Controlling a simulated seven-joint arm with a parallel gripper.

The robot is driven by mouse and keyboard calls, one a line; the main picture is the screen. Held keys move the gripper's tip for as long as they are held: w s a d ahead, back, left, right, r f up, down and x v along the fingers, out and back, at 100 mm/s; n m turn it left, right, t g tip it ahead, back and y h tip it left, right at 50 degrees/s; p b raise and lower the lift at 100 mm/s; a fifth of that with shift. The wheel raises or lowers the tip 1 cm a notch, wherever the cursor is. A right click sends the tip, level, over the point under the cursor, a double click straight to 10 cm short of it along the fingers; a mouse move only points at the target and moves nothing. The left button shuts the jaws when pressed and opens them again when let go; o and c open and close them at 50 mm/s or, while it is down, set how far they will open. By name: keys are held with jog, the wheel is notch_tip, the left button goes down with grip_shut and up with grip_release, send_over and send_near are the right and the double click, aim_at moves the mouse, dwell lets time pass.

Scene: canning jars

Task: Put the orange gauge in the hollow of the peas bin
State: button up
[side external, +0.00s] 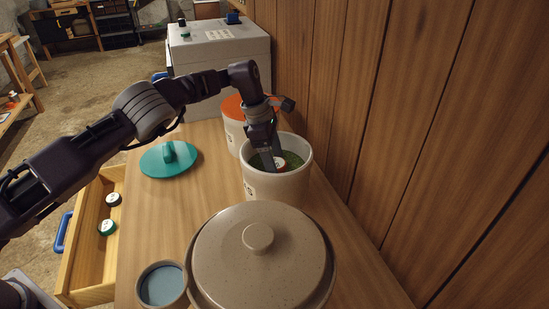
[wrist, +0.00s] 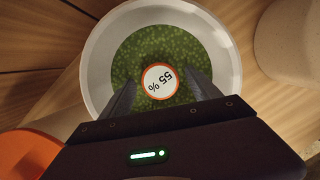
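The peas bin (side external: 262,183) is a white round tub with green peas (wrist: 135,50) inside. The orange gauge (wrist: 160,80) is a white disc with an orange rim marked "55 %". It appears face up among the peas near the middle of the bin, and partly shows in the side view (side external: 279,162). My gripper (wrist: 161,78) reaches down into the bin, with one finger on each side of the gauge. The fingers are apart, with peas visible between each fingertip and the rim. The hollow's outline under the gauge cannot be made out.
A white bin with an orange lid (side external: 233,106) stands just behind. A teal lid (side external: 169,158) lies on the bench at left. A large lidded crock (side external: 225,265) and small blue-filled cup (side external: 162,285) stand in front. An open drawer (side external: 90,250) holds black and green gauges. The wooden wall is close on the right.

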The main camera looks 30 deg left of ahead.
jog(key=v, duration=1.2)
jog(key=shift+r, duration=0.15)
jog(key=shift+a, duration=0.1)
jog(key=s+a+r+m+t, duration=0.1)
jog(key=s+a+r+m, duration=0.2)
jog(key=s+a+r, duration=0.5)
jog(key=s+a+r+m+t, duration=0.1)
jog(key=s+r+m+t, duration=0.15)
jog(key=s+r, duration=0.6)
jog(key=s+r+m, duration=0.3)
jog(key=s+m, duration=0.5)
jog(key=s, duration=0.4)
jog(key=s+f+m+y, duration=0.1)
jog(key=s+f+m, duration=0.3)
jog(key=s, duration=0.3)
jog(key=s+f+m+t+y, duration=0.1)
jog(key=s+f+m, duration=0.3)
jog(key=s, duration=0.3)
jog(key=shift+s+a+f+y, duration=0.25)
jog(key=shift+s+f+y, duration=0.15)
jog(key=shift+f, duration=0.15)
